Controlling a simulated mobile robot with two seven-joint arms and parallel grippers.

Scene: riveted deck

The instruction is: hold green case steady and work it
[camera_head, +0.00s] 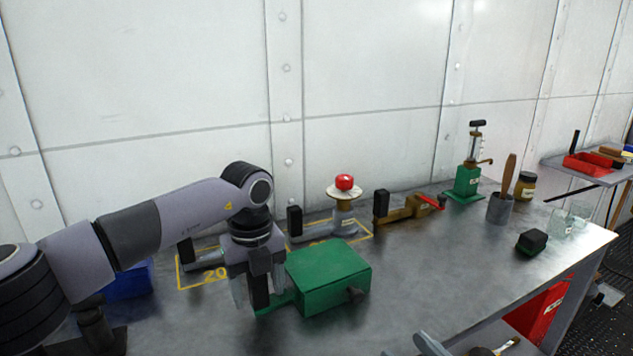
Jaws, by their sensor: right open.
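The green case (328,275) is a box on the metal bench, left of centre. A dark knob (354,294) sticks out on its right side. A green bar with an upright black handle (260,294) extends from its left side. My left gripper (258,290) points down over this handle, with a pale finger on each side. Whether the fingers press on it is not clear. My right gripper (432,343) shows only as grey finger parts at the bottom edge, apart from the case.
Behind the case stand a red-button device (344,184), a brass device with red lever (425,203) and a green pump (468,180). A cup with brush (500,207), jar (525,186), dark green block (531,241) and glass (570,218) stand right.

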